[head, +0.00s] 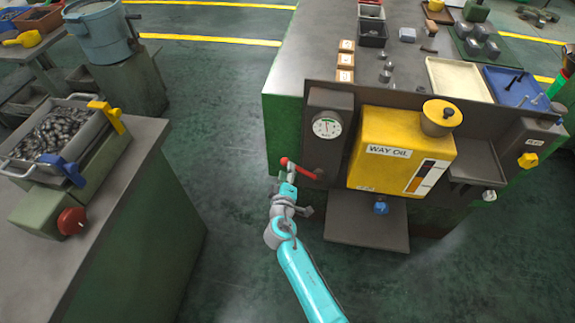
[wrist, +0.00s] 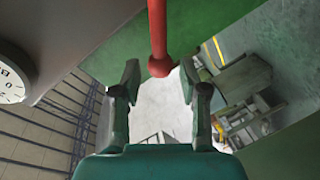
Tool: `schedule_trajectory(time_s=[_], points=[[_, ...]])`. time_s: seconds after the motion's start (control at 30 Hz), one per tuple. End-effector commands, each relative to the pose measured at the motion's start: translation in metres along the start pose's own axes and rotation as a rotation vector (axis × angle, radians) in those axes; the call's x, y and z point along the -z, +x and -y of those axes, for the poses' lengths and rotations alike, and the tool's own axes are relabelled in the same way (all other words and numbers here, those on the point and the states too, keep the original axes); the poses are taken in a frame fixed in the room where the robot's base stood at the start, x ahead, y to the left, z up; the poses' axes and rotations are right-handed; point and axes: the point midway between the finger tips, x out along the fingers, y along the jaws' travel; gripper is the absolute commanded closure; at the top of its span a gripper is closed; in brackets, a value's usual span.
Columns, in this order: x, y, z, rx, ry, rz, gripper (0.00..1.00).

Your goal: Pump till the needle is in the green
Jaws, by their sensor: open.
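The pressure gauge (head: 327,126) is a white round dial on a dark panel left of the yellow WAY OIL tank (head: 386,150). A green mark shows near its upper right edge; the needle is too small to read. Part of the dial (wrist: 10,82) shows in the wrist view, without a visible needle. A red pump lever (head: 302,170) with a ball end sticks out left below the gauge. My gripper (head: 287,176) is at the lever's ball end. In the wrist view the ball (wrist: 160,67) is between the open fingertips (wrist: 160,82), apparently not gripped.
A green workbench at left carries a tray of metal parts (head: 55,132) and a red knob (head: 71,221). A drip shelf (head: 367,228) sits low under the tank, near a blue valve (head: 380,208). The floor between the benches is clear.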

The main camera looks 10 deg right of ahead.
Motion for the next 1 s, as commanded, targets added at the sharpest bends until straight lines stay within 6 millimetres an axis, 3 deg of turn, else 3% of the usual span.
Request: schedule_trajectory(time_s=[0.2,0.4,1.0], points=[[0.001,-0.043,0.001,0.002,0.0,-0.003,0.57],[0.001,-0.067,0.001,0.001,0.0,-0.003,0.57],[0.001,-0.073,0.0,0.0,0.0,-0.001,0.57]])
